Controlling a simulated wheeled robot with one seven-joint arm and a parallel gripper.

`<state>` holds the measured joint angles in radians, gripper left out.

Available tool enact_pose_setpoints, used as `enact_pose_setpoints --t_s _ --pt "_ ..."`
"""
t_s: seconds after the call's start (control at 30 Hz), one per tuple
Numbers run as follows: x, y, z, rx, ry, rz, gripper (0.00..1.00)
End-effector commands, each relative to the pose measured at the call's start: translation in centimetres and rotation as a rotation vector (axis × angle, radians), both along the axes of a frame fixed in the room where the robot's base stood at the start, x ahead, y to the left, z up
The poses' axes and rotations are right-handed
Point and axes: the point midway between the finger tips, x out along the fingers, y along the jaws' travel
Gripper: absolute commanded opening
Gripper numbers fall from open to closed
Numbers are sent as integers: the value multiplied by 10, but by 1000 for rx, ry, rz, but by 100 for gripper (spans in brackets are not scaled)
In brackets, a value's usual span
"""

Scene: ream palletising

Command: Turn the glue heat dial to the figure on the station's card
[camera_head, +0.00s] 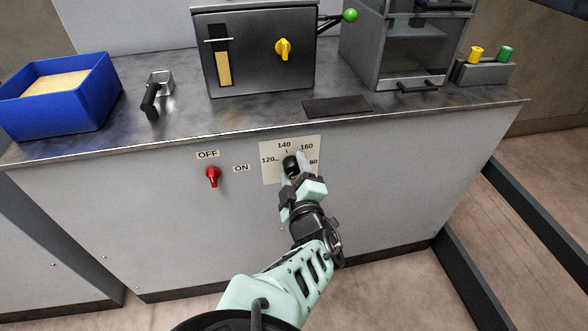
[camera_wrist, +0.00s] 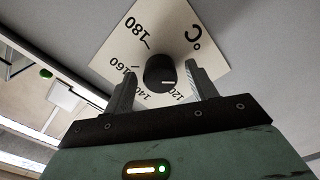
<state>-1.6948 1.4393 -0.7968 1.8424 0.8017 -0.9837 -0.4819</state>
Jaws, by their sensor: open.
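The glue heat dial is a black round knob (camera_head: 290,163) on a pale square scale plate (camera_head: 273,176) on the bench's front panel. The plate reads 120, 140, 160 and 180, the last partly hidden in the head view. My gripper (camera_head: 294,172) is at the knob, its fingers open. In the wrist view the knob (camera_wrist: 160,73) sits between the two finger tips, with a gap visible on each side. The plate there appears upside down, with °C. I see no readable card.
A red switch (camera_head: 213,177) with OFF and ON labels is left of the plate. On the bench (camera_head: 180,125) are a blue bin (camera_head: 60,115), a dark box with a yellow knob (camera_head: 284,49), a glazed cabinet (camera_head: 400,60) and a black-handled metal piece (camera_head: 152,98).

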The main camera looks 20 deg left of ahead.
Motion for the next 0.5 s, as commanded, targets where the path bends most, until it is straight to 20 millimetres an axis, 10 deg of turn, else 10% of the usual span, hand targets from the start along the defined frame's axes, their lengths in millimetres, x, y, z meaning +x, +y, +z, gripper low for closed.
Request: enact_pose_setpoints --t_s 0.2,0.5 --pt "0 0 0 0 0 0 12" --pt "0 0 0 20 13 -1 12"
